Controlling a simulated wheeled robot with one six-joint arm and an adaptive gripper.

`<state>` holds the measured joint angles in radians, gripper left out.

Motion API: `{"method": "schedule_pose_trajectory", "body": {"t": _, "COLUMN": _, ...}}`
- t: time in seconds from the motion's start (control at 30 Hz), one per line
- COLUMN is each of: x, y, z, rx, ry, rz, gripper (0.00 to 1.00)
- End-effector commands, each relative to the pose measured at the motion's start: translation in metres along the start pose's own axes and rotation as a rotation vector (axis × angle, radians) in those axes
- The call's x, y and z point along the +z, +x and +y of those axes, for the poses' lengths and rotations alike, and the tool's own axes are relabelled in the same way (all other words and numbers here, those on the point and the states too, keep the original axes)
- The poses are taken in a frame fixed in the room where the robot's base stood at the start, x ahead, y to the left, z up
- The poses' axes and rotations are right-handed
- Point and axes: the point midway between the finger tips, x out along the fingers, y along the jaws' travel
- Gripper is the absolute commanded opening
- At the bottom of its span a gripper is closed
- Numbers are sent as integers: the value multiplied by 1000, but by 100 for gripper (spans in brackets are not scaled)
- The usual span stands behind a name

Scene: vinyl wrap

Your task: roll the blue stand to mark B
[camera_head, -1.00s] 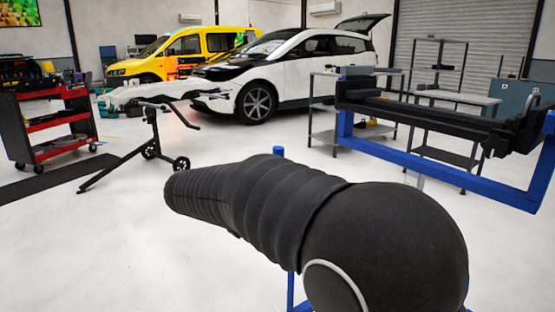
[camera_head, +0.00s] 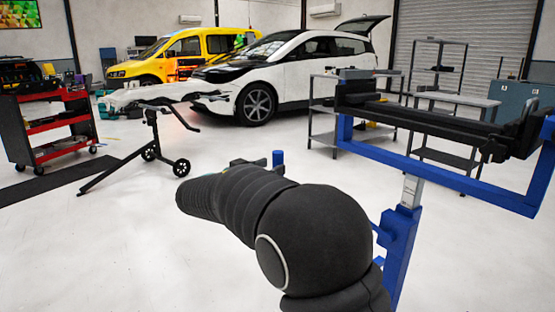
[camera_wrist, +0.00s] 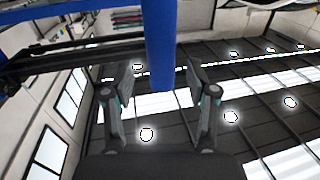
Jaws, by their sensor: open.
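The blue stand (camera_head: 460,178) is at the right in the head view, a blue frame with dark padded bars on a column. A short upright blue post (camera_head: 278,158) shows beyond my arm, and its lower part is hidden. My gripper (camera_wrist: 160,92) is open and empty. In the wrist view a blue bar (camera_wrist: 160,40) comes down from the top and ends between the two fingers in the picture, without visible contact. I cannot tell its depth. In the head view my arm mostly hides the gripper, near the blue post. Mark B does not show in either view.
A black folding work stand (camera_head: 150,140) with small wheels stands left of my arm. A red tool cart (camera_head: 55,125) and a dark floor mat (camera_head: 50,180) are at the left. A white car (camera_head: 290,75) and grey shelving (camera_head: 340,110) stand behind.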

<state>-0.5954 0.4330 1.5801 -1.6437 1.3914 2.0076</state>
Motion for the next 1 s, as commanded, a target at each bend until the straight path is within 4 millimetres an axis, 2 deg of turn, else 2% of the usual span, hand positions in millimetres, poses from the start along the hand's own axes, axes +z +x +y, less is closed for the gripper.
{"method": "schedule_pose_trajectory", "body": {"t": 0.1, "x": -1, "y": 18, "z": 0, "rx": 2, "ry": 0, "rz": 0, "gripper": 58}}
{"method": "schedule_pose_trajectory", "body": {"t": 0.23, "x": 0, "y": 30, "z": 0, "rx": 0, "ry": 0, "rz": 0, "gripper": 58}}
{"method": "schedule_pose_trajectory", "body": {"t": 0.63, "x": 0, "y": 36, "z": 0, "rx": -1, "ry": -1, "rz": 0, "gripper": 58}}
{"method": "schedule_pose_trajectory", "body": {"t": 0.67, "x": 0, "y": 36, "z": 0, "rx": -1, "ry": -1, "rz": 0, "gripper": 53}}
{"method": "schedule_pose_trajectory", "body": {"t": 0.87, "x": 0, "y": 36, "z": 0, "rx": 0, "ry": -1, "rz": -1, "gripper": 3}}
{"method": "schedule_pose_trajectory", "body": {"t": 0.9, "x": 0, "y": 36, "z": 0, "rx": 1, "ry": -1, "rz": -1, "gripper": 0}}
{"method": "schedule_pose_trajectory", "body": {"t": 1.0, "x": 0, "y": 36, "z": 1, "rx": 2, "ry": -1, "rz": -1, "gripper": 0}}
